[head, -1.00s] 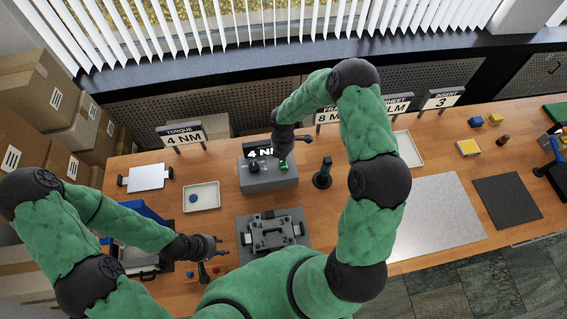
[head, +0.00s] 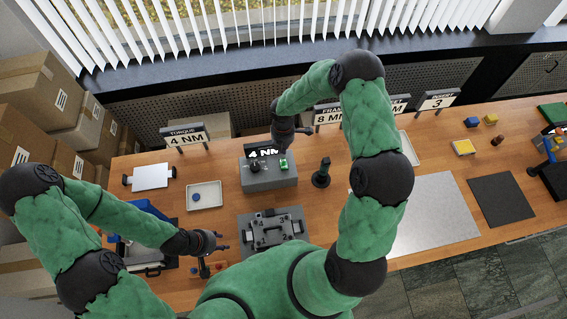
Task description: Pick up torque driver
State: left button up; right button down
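A dark upright tool (head: 322,172), which looks like the torque driver, stands on the table right of the grey control box. A small red-orange holder (head: 205,270) with a dark upright piece is just below my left gripper; I cannot tell whether that piece is a driver. My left gripper (head: 223,241) is over the table's near left, fingers apart, holding nothing visible.
The grey control box (head: 268,182) shows 4 NM and has a black knob and green button. A fixture (head: 270,231) sits in front of it. A white tray (head: 206,204) holds a blue piece. A torque sign (head: 186,137) reads 4 NM. The grey mat (head: 430,215) is clear.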

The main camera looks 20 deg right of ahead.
aim_at(325, 164)
jog(key=k, duration=1.5)
